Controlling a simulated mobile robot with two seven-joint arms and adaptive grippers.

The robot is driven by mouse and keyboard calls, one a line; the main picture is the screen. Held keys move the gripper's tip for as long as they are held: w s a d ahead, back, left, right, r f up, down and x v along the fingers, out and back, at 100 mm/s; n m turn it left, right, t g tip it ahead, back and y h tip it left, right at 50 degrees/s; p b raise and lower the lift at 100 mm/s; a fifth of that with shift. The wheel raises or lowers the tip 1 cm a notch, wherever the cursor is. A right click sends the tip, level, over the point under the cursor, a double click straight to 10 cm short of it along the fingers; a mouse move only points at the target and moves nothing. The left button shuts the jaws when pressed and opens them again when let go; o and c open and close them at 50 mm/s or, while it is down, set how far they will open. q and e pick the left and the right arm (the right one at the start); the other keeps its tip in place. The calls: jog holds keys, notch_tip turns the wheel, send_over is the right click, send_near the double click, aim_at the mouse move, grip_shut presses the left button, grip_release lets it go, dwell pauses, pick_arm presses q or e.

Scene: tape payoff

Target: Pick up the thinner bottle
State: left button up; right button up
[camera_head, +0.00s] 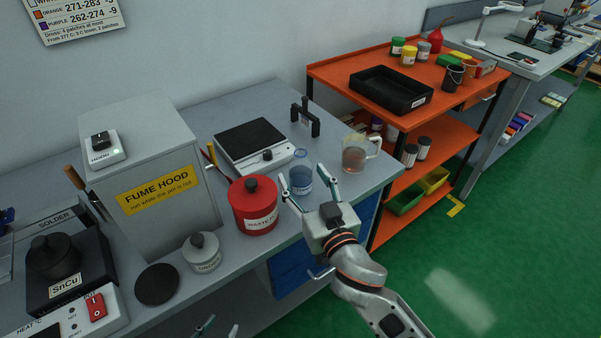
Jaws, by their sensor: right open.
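The likely thinner bottle is a small clear container with blue liquid (300,175) on the grey bench, with a pale label too small to read for certain. It stands upright right of the red waste can (254,208). My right gripper (302,174) is open, with one finger to each side of the bottle in the head view. I cannot tell whether the fingers touch it. My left gripper (220,325) shows only its fingertips at the bottom edge, spread apart with nothing seen between them.
A hot plate (252,143) stands behind the bottle and a glass beaker (355,155) to its right. A grey lidded pot (201,252) and the fume hood (150,170) stand to the left. An orange shelf cart (330,75) is beyond the bench's right end.

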jog(key=shift+x, duration=1.3)
jog(key=c, duration=1.3)
jog(key=shift+r, duration=0.2)
